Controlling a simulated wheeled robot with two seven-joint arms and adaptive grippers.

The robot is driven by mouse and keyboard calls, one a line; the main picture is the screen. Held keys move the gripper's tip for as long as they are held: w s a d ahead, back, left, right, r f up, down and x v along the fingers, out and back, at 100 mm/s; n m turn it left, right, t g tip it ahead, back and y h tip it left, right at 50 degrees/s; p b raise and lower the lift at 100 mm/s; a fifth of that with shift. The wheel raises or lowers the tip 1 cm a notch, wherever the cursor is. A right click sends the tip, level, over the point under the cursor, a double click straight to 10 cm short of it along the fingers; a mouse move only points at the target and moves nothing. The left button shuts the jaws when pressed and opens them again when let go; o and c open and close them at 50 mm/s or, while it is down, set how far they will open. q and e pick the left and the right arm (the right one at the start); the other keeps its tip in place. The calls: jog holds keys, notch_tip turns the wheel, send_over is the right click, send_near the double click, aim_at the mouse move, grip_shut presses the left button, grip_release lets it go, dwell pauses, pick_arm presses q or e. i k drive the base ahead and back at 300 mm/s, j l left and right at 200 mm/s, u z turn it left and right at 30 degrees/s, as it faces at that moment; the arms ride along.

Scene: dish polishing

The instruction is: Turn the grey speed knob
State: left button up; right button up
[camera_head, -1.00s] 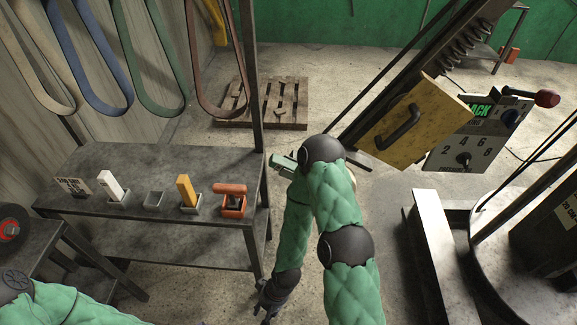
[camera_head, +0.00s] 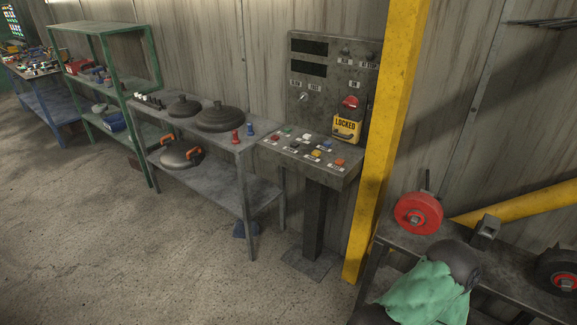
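A grey control panel (camera_head: 331,80) on a pedestal stands by the wall, right of the middle. A small light knob (camera_head: 303,97) sits on its upright face. Its label is too small to read, so I cannot tell whether it is the grey speed knob. The face also has dark displays (camera_head: 309,47), a red knob (camera_head: 350,102) and a yellow tag (camera_head: 346,126) reading "LOCKED". Coloured buttons (camera_head: 316,154) cover the sloped desk. Neither gripper is in view.
A yellow post (camera_head: 388,130) stands just right of the panel. A grey table (camera_head: 225,172) with dark round discs (camera_head: 220,118) stands to its left, beside a green shelf (camera_head: 88,30). A bench with a red wheel (camera_head: 418,214) is at lower right. The floor (camera_head: 150,260) at lower left is clear.

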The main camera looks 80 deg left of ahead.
aim_at(304, 96)
jog(key=j+u, duration=0.1)
jog(key=u, duration=2.25)
